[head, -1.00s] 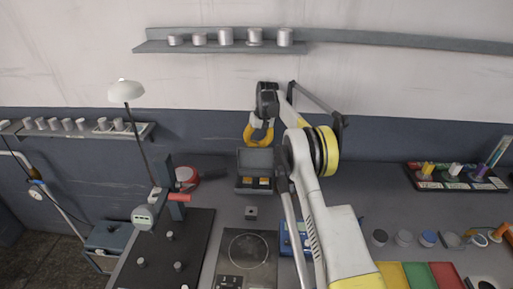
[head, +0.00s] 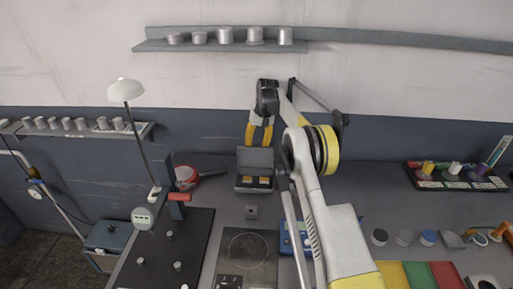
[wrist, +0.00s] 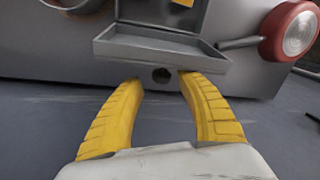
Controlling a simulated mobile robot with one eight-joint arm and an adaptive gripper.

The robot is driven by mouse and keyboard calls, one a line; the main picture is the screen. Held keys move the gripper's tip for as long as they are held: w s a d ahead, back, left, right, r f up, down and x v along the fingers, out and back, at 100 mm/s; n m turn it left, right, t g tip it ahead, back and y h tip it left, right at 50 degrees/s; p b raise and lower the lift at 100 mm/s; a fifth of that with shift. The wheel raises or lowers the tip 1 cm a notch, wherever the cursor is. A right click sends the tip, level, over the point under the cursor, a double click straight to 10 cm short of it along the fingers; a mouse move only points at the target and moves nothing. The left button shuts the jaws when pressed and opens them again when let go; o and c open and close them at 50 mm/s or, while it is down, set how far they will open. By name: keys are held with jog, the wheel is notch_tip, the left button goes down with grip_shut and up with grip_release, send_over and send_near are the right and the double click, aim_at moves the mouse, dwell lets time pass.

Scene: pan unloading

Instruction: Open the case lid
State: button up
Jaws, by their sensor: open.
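The small grey case (head: 243,187) sits on the bench toward the wall, with yellow blocks inside. Its lid (head: 255,158) stands raised at the back, open. My gripper (head: 259,143) hangs with fingers down, just above and behind the lid's top edge, open and empty. In the wrist view the yellow fingers (wrist: 162,80) are spread apart, and the case's lid (wrist: 155,50) lies just beyond their tips. I see no contact between fingers and lid. One yellow block (wrist: 185,3) shows at the top edge; most of the case's inside is cut off there.
A red round pan (head: 185,173) lies left of the case, its handle toward it. A dark stand (head: 175,215) is at left. My arm covers the bench to the right of the case.

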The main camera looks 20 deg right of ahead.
notch_tip(320, 180, up, 7)
jog(key=shift+d+f, duration=0.2)
jog(key=shift+d, duration=0.2)
jog(key=shift+s, duration=0.1)
